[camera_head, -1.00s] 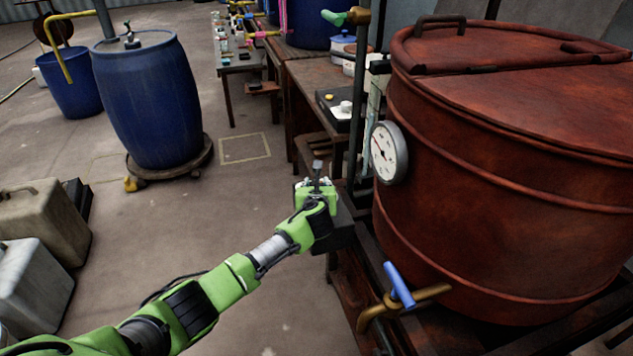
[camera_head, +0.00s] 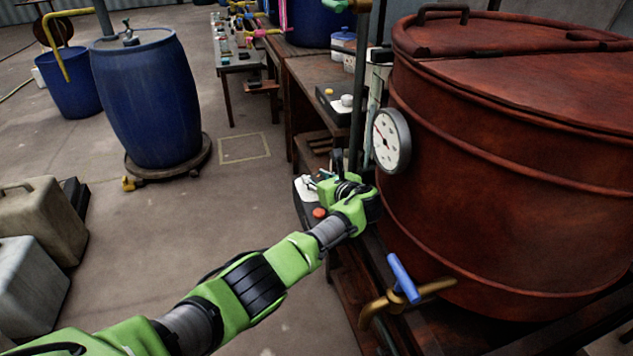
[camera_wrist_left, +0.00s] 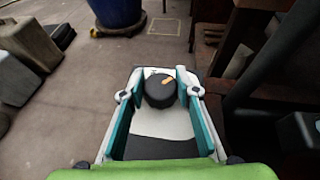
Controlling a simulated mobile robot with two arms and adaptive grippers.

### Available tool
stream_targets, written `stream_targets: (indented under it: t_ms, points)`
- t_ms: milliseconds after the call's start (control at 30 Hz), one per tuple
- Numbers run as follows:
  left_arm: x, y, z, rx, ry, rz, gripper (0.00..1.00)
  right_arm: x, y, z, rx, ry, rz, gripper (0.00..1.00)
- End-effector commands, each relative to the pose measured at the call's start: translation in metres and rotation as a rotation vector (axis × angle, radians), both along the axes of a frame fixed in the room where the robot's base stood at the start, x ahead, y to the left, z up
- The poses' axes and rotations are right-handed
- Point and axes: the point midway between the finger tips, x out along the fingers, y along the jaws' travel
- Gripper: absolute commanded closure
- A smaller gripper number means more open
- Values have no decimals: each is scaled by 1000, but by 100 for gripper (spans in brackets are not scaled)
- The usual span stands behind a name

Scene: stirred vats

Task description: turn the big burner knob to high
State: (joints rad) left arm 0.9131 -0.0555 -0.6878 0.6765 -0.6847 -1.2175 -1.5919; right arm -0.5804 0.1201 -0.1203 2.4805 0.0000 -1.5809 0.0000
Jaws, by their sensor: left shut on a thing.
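The big burner knob (camera_wrist_left: 158,94) is a dark round knob with an orange pointer mark, seen in the left wrist view on a pale panel. Its mark lies toward the upper right of that picture. My left gripper (camera_wrist_left: 160,76) has one finger on each side of the knob and is shut on it. In the head view my left gripper (camera_head: 312,183) is down at the control box (camera_head: 301,190) beside the red vat, and hides the knob there. My right gripper is in neither view.
A red button (camera_head: 319,213) sits on the box, close to my left wrist. The red vat (camera_head: 480,190) with a dial gauge (camera_head: 391,140) and a blue-handled tap (camera_head: 402,278) stands close on the right. A blue barrel (camera_head: 148,100) stands left, with open floor between.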

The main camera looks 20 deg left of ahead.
Motion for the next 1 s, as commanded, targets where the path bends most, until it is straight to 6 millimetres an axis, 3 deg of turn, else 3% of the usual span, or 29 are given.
stream_targets:
  t_ms: [567, 600, 633, 1000]
  points:
    - [-1, 0, -2, -3, 3, 18, 92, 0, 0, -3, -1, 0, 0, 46]
    - [-1, 0, -2, -3, 3, 18, 63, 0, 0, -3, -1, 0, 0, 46]
    - [-1, 0, -2, -4, 3, 17, 55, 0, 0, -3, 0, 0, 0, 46]
    - [-1, -1, 0, -1, 1, 17, 53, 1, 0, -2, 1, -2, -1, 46]
